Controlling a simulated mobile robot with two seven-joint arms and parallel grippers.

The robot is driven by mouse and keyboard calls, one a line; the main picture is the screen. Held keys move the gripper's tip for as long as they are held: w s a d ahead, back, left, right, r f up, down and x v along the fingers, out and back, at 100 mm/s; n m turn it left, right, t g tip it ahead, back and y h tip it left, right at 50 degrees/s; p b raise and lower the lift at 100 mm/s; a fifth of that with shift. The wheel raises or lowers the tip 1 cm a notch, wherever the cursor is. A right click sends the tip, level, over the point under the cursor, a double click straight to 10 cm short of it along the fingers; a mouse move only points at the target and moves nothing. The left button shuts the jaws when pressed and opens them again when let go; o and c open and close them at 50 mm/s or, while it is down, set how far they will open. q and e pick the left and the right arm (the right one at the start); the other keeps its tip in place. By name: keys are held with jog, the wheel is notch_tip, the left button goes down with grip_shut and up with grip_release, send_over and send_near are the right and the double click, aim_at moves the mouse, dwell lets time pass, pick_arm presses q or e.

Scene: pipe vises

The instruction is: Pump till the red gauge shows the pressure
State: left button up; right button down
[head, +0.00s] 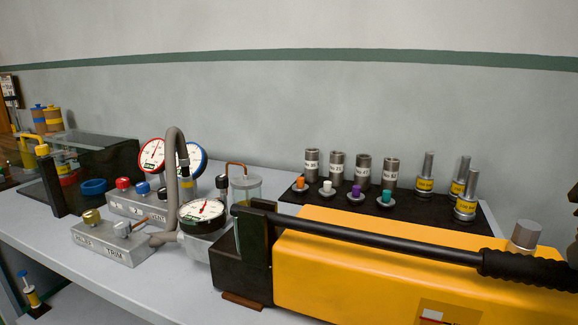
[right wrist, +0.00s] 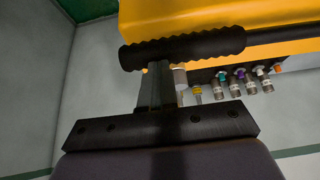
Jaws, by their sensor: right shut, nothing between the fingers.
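The yellow hand pump (head: 370,270) lies at the front right of the bench. Its long black lever (head: 370,238) slants down to the right, ending in a ribbed grip (head: 530,268). The red-rimmed gauge (head: 151,155) stands at the back left; its reading is too small to tell. A black-rimmed gauge (head: 203,212) sits by the pump's left end. In the right wrist view my right gripper (right wrist: 157,72) is shut and empty, its fingertips close to the ribbed grip (right wrist: 185,48); I cannot tell whether they touch. My left gripper is not in view.
A blue-rimmed gauge (head: 198,160) is partly behind a grey hose (head: 172,145). Grey valve blocks (head: 112,242) stand at the left. A black mat (head: 340,202) behind the pump carries steel sockets, coloured plugs and yellow-banded fittings. The bench's front left strip is clear.

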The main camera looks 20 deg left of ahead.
jog(key=shift+s+d+f, duration=0.1)
jog(key=shift+s+f, duration=0.05)
jog(key=shift+f, duration=0.65)
jog(key=r+p, duration=0.6)
jog(key=r, duration=0.1)
jog(key=shift+a+r, duration=0.1)
jog(key=shift+a, duration=0.3)
notch_tip(320, 180, up, 9)
jog(key=a+p, duration=0.2)
jog(key=p, duration=0.5)
jog(key=shift+w+a, duration=0.15)
jog(key=shift+w, duration=0.05)
jog(key=shift+f, duration=0.4)
